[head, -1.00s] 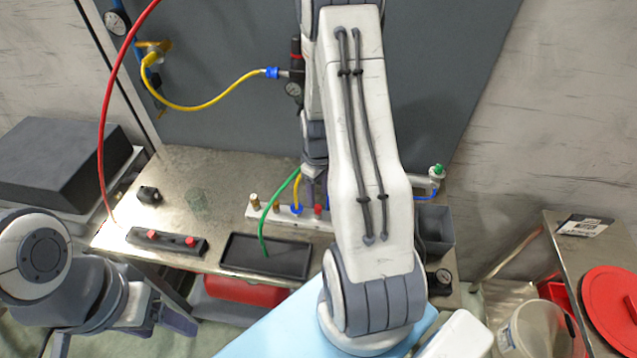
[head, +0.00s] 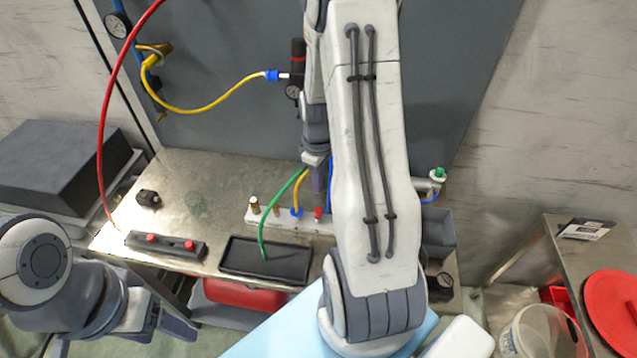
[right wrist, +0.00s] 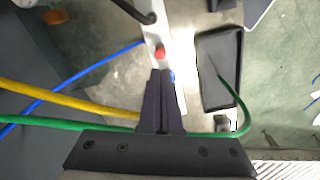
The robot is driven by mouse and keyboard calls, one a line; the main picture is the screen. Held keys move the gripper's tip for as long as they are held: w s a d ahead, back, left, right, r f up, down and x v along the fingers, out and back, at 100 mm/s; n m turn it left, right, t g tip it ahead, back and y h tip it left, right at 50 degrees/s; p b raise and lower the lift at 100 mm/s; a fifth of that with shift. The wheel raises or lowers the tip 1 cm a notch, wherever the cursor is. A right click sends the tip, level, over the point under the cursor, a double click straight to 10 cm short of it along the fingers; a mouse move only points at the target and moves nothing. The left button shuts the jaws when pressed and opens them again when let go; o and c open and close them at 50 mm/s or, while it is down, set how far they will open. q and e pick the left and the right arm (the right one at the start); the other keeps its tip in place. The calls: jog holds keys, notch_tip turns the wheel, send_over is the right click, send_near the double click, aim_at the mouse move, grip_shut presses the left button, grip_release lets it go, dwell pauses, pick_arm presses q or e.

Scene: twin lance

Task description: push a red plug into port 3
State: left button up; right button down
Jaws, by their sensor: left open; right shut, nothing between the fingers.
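A white manifold bar (head: 265,217) on the metal bench carries a row of fittings. A red plug (head: 317,213) stands in it, right of the blue fitting with the yellow hose; how deep it sits I cannot tell. My right gripper (head: 318,180) points down just above this plug, partly hidden by my arm. In the right wrist view its fingers (right wrist: 162,74) are shut and empty, with the red plug (right wrist: 160,53) just beyond the tips. Port numbers are not readable. My left gripper (head: 180,325) is open and empty at lower left, away from the bench fittings.
A black holder (head: 168,246) on the bench front has two red knobs or plugs. A black tray (head: 265,262) lies beside it. A green hose (head: 275,205) and a yellow hose (head: 299,190) run close to my right gripper.

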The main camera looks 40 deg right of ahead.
aim_at(318, 211)
jog(key=n, duration=0.2)
jog(key=f+n+p, duration=0.1)
jog(key=n, duration=0.1)
jog(key=shift+f, duration=0.15)
jog(key=shift+f+n, duration=0.35)
jog(key=shift+n, duration=0.45)
notch_tip(318, 211, down, 6)
jog(key=b, duration=0.4)
jog(key=shift+b, duration=0.3)
jog(key=shift+f, duration=0.25)
jog(key=shift+r, duration=0.2)
